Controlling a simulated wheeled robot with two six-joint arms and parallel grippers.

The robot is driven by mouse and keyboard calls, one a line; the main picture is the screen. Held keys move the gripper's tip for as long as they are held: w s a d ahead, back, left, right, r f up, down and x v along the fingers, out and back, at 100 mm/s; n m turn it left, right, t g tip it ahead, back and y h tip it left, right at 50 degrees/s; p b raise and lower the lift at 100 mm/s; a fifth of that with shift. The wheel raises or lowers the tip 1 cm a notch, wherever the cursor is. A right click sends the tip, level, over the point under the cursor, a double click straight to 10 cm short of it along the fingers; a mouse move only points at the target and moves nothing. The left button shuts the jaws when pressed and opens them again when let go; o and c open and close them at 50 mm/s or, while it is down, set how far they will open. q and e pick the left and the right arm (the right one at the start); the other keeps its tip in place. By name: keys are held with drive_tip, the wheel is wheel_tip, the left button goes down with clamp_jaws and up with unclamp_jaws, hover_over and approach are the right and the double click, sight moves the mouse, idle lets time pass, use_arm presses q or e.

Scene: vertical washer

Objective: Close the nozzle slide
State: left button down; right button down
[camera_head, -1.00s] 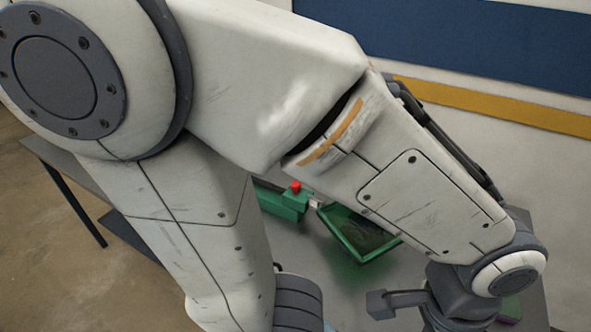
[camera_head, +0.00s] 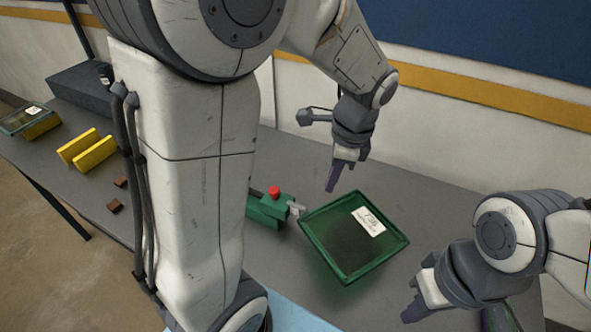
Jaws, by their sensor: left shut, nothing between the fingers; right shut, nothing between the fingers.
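A green device (camera_head: 262,208) with a red knob (camera_head: 273,191) on top stands on the grey table, partly hidden behind my arm. A small grey metal piece (camera_head: 295,208), perhaps the nozzle slide, sticks out of its right end. I cannot tell its position. A green-rimmed tray (camera_head: 349,276) with a white label lies to its right. My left gripper (camera_head: 331,188) is shut and empty, pointing down above the table behind the tray, apart from the device. My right gripper (camera_head: 409,317) is shut and empty, in front of the tray at lower right.
Yellow blocks (camera_head: 88,150), small brown pieces (camera_head: 114,206), a dark grey box (camera_head: 82,92) and another green-rimmed tray (camera_head: 22,120) are on the left of the table. A light-blue surface (camera_head: 290,318) lies in front. A wall with a yellow stripe stands behind.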

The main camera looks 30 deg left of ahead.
use_arm(q)
drive_tip(key=w+a+m+y, duration=0.1)
drive_tip(key=w+a+m, duration=0.15)
drive_tip(key=a, duration=0.35)
drive_tip(key=p, duration=0.3)
hover_over(282, 200)
drive_tip(key=d, duration=0.2)
drive_tip(key=shift+n+g, duration=0.25)
drive_tip(key=shift+g, duration=0.05)
drive_tip(key=f, duration=1)
drive_tip(key=shift+w+f, duration=0.15)
drive_tip(key=shift+w, duration=0.05)
drive_tip(key=shift+a+f, duration=0.15)
drive_tip(key=shift+a, duration=0.2)
